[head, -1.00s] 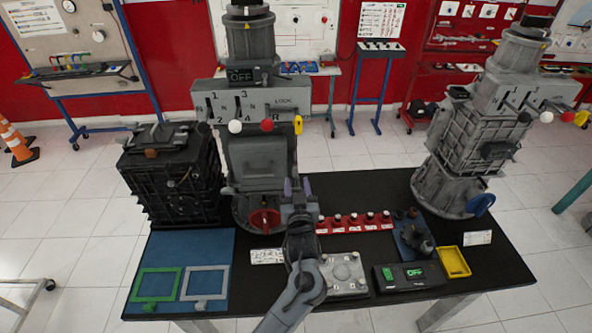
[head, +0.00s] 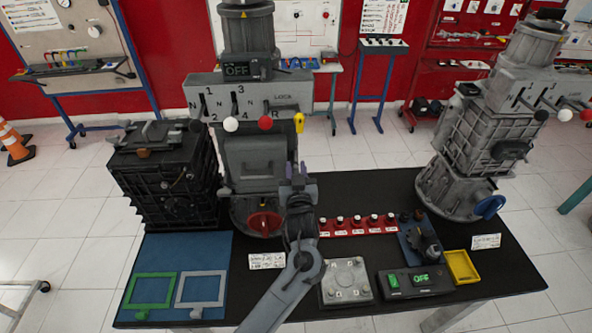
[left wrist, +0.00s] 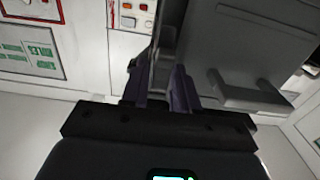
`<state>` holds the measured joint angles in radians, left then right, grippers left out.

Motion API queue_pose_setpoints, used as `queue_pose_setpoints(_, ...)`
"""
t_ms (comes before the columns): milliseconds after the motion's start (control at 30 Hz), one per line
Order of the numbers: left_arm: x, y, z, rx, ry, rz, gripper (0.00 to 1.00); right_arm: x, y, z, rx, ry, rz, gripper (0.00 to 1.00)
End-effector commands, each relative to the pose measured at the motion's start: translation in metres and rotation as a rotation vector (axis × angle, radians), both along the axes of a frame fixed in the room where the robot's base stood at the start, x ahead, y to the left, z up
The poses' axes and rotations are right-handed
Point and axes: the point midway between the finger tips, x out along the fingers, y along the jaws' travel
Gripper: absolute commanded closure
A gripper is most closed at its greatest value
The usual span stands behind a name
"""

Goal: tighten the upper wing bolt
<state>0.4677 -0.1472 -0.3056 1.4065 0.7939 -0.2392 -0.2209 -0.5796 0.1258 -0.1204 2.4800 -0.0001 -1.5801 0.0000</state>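The middle engine trainer (head: 252,140) is a tall grey unit with a boxy front cover and a red round knob (head: 264,223) low down. I cannot make out a wing bolt for certain in either view. My left gripper (head: 298,171) is upright with purple fingers at the right side of this front cover. In the left wrist view, its two fingers (left wrist: 158,88) stand apart with nothing clearly held between them. A grey panel with a raised handle-like ledge (left wrist: 250,95) is just beyond and right of them. Contact cannot be told. My right gripper is not in view.
A black ribbed unit (head: 167,180) stands left, and another grey trainer (head: 480,130) stands right. Levers with white and red balls and a yellow tag (head: 299,122) stick out above my gripper. A red strip (head: 358,224), grey plate (head: 345,282) and yellow tray (head: 461,267) lie on the black table (head: 350,190).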

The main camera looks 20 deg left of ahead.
Motion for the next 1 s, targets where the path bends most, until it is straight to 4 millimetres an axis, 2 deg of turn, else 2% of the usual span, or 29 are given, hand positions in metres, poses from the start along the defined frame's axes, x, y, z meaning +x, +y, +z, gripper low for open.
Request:
queue_pose_setpoints(33,0.0,0.0,0.0,0.0,0.0,0.0,0.79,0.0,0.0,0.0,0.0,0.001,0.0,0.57)
queue_pose_setpoints(167,0.0,0.0,0.0,0.0,0.0,0.0,0.99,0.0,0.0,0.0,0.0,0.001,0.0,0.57)
queue_pose_setpoints(200,0.0,0.0,0.0,0.0,0.0,0.0,1.0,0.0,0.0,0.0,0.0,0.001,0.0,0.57)
queue_pose_setpoints(567,0.0,0.0,0.002,0.043,0.022,0.0,1.0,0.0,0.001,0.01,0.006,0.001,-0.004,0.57)
queue_pose_setpoints(1000,0.002,-0.003,0.005,0.337,0.156,0.0,1.0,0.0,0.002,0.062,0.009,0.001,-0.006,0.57)
